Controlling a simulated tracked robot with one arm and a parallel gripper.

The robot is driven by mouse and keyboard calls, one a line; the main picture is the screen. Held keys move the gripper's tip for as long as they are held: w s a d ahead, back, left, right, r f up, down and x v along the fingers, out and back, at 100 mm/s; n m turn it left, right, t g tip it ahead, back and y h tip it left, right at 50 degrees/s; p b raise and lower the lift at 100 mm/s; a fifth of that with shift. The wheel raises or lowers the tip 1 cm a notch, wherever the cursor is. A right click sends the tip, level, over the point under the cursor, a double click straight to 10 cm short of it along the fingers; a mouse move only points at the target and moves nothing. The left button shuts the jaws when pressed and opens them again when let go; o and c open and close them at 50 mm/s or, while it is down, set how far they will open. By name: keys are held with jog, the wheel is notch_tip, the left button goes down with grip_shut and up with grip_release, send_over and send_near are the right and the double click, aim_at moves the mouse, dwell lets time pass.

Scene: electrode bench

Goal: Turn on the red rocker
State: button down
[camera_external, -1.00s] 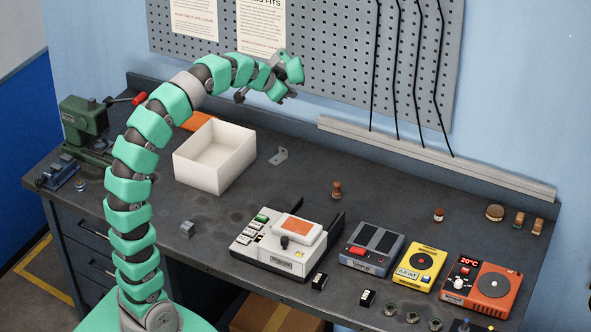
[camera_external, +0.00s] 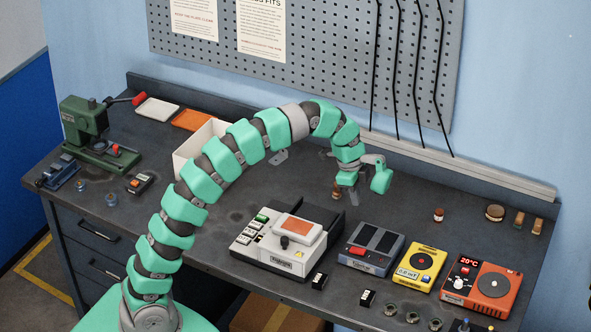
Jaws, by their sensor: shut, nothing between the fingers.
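A red rocker (camera_external: 357,251) is on the front left of a blue-grey device (camera_external: 372,247) with two dark panels on top, right of the bench's middle. I cannot tell from this view which way the rocker is tipped. My gripper (camera_external: 366,194) points down in the air above and behind that device, apart from the rocker. It is shut and empty.
A white device with an orange panel (camera_external: 299,229) stands left of the blue-grey one. A yellow device (camera_external: 416,267) and an orange device (camera_external: 476,287) stand to its right. Small black blocks (camera_external: 367,298) sit in front. My arm partly covers the white bin (camera_external: 186,160).

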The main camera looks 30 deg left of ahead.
aim_at(361, 251)
jog(key=shift+s+d+f+m+g, duration=0.15)
jog(key=shift+s+d+f+m, duration=0.15)
jog(key=shift+f, duration=0.2)
jog(key=shift+s+d+f+m+g, duration=0.1)
jog(key=shift+s+d+f+g, duration=0.1)
jog(key=shift+d+f, duration=0.2)
jog(key=f, duration=0.4)
jog(key=d+f, duration=0.1)
jog(key=f, duration=0.4)
jog(key=d+f, duration=0.1)
jog(key=f, duration=0.4)
jog(key=shift+p, duration=0.4)
jog(key=shift+a+y, duration=0.1)
jog(key=shift+y, duration=0.2)
jog(key=shift+f+y, duration=0.25)
jog(key=shift+y, duration=0.05)
